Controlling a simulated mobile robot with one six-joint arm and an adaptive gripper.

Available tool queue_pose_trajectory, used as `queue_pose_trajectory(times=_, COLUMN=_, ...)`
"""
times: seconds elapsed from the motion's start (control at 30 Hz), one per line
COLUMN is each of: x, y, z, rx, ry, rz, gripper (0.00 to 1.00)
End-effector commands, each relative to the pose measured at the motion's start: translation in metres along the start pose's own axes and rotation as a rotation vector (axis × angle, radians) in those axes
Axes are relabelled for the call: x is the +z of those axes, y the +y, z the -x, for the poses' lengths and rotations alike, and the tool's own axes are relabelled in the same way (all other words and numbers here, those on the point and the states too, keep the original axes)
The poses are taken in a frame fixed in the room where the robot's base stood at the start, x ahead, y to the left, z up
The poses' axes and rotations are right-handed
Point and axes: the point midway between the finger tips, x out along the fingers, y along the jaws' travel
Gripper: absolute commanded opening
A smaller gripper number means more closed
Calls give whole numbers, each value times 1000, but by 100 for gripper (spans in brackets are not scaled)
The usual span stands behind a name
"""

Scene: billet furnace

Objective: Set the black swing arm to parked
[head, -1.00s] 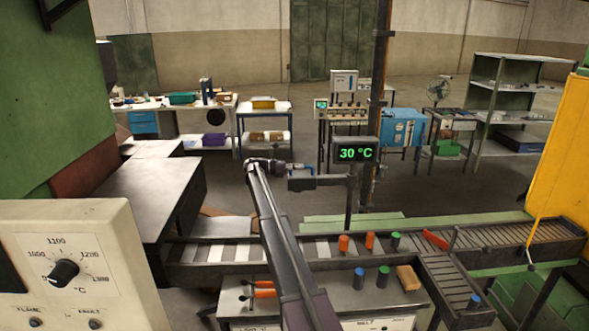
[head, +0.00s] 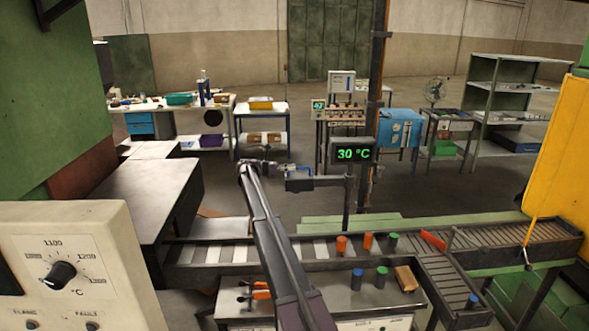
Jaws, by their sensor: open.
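The black swing arm (head: 325,181) shows as a short dark bar, reaching left from the post under the green "30 °C" display. Its left end is a dark block (head: 298,185). My gripper (head: 288,168) is at the end of my dark arm, just above and beside that block. A small blue part shows there; I cannot tell whether it belongs to the swing arm or to my wrist. The fingers are small and dark against the background. The gripper is open, and I cannot tell whether it touches the swing arm. The parked position is not recognisable.
A roller conveyor (head: 495,236) crosses in front, with red and green cylinders and a red bar (head: 433,240). A grey bench (head: 340,300) nearer me carries cylinders and a tan block (head: 405,278). A dial panel (head: 65,260) stands at left. A temperature display (head: 352,152) is on the post.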

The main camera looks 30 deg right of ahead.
Motion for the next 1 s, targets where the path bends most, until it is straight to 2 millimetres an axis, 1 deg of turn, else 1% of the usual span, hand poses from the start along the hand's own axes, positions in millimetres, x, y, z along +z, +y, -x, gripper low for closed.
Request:
queue_pose_trajectory(times=0.03, x=0, y=1, z=8, rx=1, ry=0, rz=0, gripper=53)
queue_pose_trajectory(times=0.17, x=0, y=2, z=27, rx=0, ry=0, rz=0, gripper=53)
queue_pose_trajectory(times=0.3, x=1, y=3, z=51, rx=1, ry=-1, rz=0, gripper=53)
queue_pose_trajectory(times=0.5, x=1, y=3, z=80, rx=1, ry=-1, rz=-1, gripper=53)
queue_pose_trajectory(times=0.7, x=1, y=3, z=94, rx=0, ry=-1, rz=-1, gripper=53)
queue_pose_trajectory(times=1.0, x=1, y=3, z=98, rx=0, ry=-2, rz=-1, gripper=53)
